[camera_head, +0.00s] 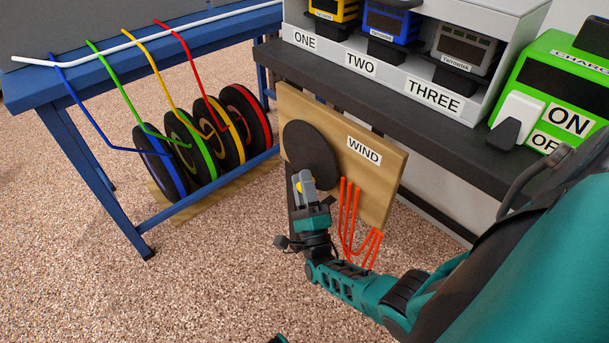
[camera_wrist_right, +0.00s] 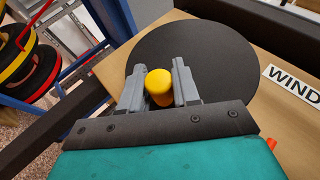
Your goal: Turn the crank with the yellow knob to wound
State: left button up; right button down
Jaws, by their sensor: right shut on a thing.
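The yellow knob (camera_wrist_right: 159,84) sits between the two grey fingers of my right gripper (camera_wrist_right: 159,72), which is shut on it. In the head view my right gripper (camera_head: 303,182) reaches up in front of the lower left part of the black disc (camera_head: 312,148), and its fingers hide most of the knob. The disc is mounted on a wooden board (camera_head: 376,180) with a white label reading WIND (camera_head: 364,151). The crank's arm cannot be made out against the dark disc.
Orange hose loops (camera_head: 348,215) hang on the board just right of my right gripper. A blue bench (camera_head: 70,85) with several coloured reels stands at left. A dark shelf (camera_head: 400,97) bearing numbered chargers and a green charger box (camera_head: 560,85) overhangs the board. Speckled floor is clear at lower left.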

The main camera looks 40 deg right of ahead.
jog(key=shift+w+h, duration=0.15)
jog(key=shift+h, duration=0.15)
dwell(0.5)
jog(key=c, duration=0.9)
grip_release()
